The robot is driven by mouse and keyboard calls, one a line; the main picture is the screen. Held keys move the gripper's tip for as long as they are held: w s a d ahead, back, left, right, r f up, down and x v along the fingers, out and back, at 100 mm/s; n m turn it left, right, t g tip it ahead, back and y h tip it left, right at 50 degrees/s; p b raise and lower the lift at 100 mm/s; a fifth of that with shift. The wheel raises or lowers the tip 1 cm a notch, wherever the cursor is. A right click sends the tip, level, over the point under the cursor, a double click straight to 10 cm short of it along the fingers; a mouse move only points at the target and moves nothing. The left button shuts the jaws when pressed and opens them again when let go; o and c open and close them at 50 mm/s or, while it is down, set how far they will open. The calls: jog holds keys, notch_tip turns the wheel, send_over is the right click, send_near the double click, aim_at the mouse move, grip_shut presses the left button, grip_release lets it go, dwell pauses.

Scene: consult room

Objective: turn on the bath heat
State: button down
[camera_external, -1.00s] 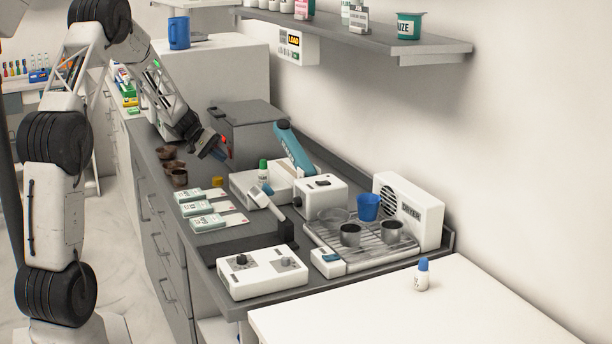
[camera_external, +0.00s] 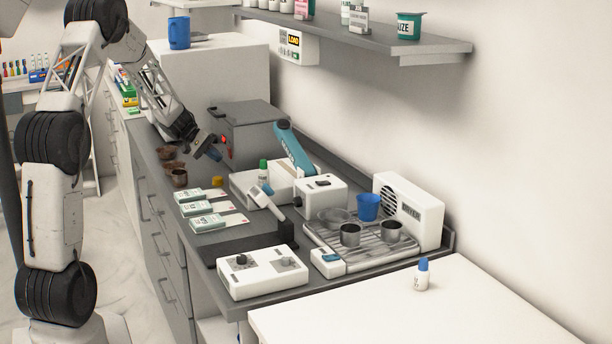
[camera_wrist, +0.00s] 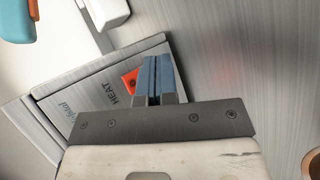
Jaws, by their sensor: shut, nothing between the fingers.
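The bath is a dark grey metal box (camera_external: 252,131) on the counter, below the white block with the blue mug. Its front panel shows in the wrist view (camera_wrist: 85,105) with the printed word HEAT and a red-orange switch (camera_wrist: 130,83). The switch also shows as a small red patch in the external view (camera_external: 223,139). My gripper (camera_external: 215,154) is in front of this panel. In the wrist view its blue fingertips (camera_wrist: 158,62) are together and empty, just right of the switch and partly over the panel's edge. I cannot tell whether they touch the panel or which way the switch is set.
Brown cups (camera_external: 177,176) stand on the counter near the gripper. White-and-green boxes (camera_external: 205,222) lie in front. A white device with a teal arm (camera_external: 292,147) stands right of the bath. A shelf (camera_external: 400,42) runs above.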

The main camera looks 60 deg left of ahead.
jog(key=shift+s+r, duration=0.15)
jog(key=shift+s, duration=1.05)
jog(key=shift+s+r, duration=0.15)
jog(key=shift+s, duration=1.05)
jog(key=d+r+m+g, duration=0.2)
jog(key=d+r, duration=0.3)
jog(key=d, duration=0.7)
jog(key=d+r+m+g+y, duration=0.15)
jog(key=d+r, duration=0.25)
jog(key=d, duration=0.8)
jog(key=d+r+m+g, duration=0.25)
jog(key=d+r, duration=0.25)
jog(key=d, duration=0.7)
jog(key=s+d+r+m+y, duration=0.2)
jog(key=s+d+m+y, duration=0.2)
jog(key=s+d, duration=1.8)
jog(key=s+m, duration=0.1)
jog(key=m, duration=0.2)
jog(key=shift+d+r+y, duration=0.15)
jog(key=shift+r+y, duration=0.1)
jog(key=shift+y, duration=0.1)
